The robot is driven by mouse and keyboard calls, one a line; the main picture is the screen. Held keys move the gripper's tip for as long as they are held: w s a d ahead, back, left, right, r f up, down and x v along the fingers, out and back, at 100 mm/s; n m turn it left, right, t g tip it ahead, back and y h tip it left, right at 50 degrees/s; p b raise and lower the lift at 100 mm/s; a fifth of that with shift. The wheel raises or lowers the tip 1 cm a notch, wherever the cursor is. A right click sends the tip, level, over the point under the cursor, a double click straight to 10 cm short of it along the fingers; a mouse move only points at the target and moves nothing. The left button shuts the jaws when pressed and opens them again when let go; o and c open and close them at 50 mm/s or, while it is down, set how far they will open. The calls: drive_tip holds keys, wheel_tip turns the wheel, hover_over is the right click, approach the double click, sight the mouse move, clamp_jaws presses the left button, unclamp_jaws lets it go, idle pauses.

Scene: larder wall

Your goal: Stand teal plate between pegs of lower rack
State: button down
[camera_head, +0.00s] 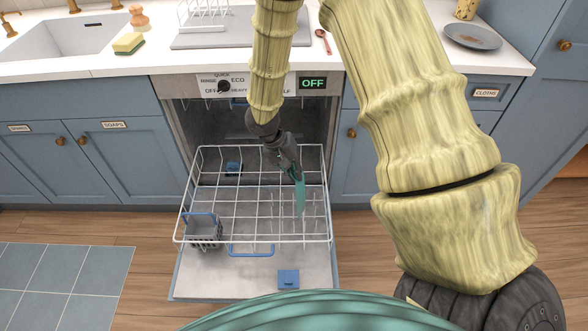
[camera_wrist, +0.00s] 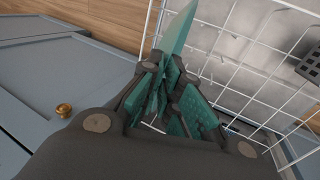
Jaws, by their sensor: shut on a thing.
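The teal plate (camera_head: 300,193) is seen nearly edge-on in the head view, upright above the right part of the lower rack (camera_head: 214,241). My gripper (camera_head: 294,172) is shut on its near upper edge. In the wrist view the plate (camera_wrist: 178,32) rises from between my gripper's teal-padded fingers (camera_wrist: 172,95), beside the white wires of the rack (camera_wrist: 222,62). Thin upright pegs (camera_head: 318,215) show around the plate's lower part. I cannot tell whether the plate's bottom touches the rack or sits between two pegs.
The dishwasher door (camera_head: 215,286) is folded down under the pulled-out rack. A grey cutlery basket (camera_head: 204,233) stands at the rack's front left. Blue cabinets (camera_head: 95,155) flank the opening. A grey plate (camera_head: 473,37) lies on the counter at right.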

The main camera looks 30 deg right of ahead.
wheel_tip(320, 180, down, 8)
drive_tip(key=shift+b, duration=0.3)
idle(0.7)
drive_tip(key=c, duration=1.6)
unclamp_jaws()
drive_tip(key=shift+o, duration=0.2)
wheel_tip(320, 180, up, 10)
drive_tip(key=p, duration=1.1)
drive_tip(key=shift+p, duration=0.4)
drive_tip(key=shift+f, duration=0.1)
